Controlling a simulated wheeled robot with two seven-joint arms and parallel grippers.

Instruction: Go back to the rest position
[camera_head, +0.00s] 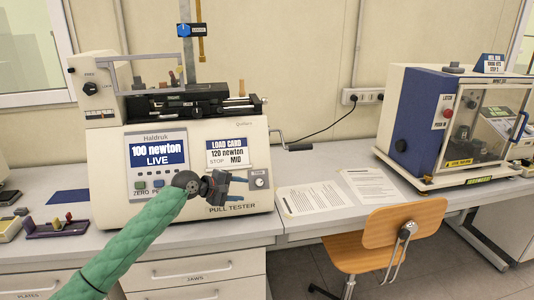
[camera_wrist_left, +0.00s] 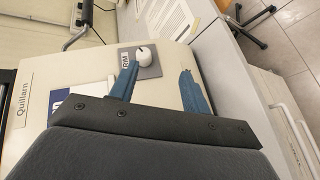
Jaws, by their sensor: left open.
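My left gripper (camera_head: 246,188) is in front of the lower right of the pull tester (camera_head: 110,165), at the end of a green-sleeved arm. Its two blue fingers are apart and nothing is between them; they also show in the left wrist view (camera_wrist_left: 160,72). A round knob (camera_head: 258,182) on a small grey plate is just beyond the fingertips. In the left wrist view the knob (camera_wrist_left: 146,55) appears beside the left finger; I cannot tell whether they touch. The tester's screen reads 100 newton, live. My right gripper is not in view.
A crank handle (camera_head: 300,147) sticks out from the tester's right side. Printed sheets (camera_head: 310,198) lie on the bench to the right. A wooden chair (camera_head: 385,238) stands at the bench's front. A blue and white machine (camera_head: 410,125) is at the right. A purple tray (camera_head: 55,228) is at the left.

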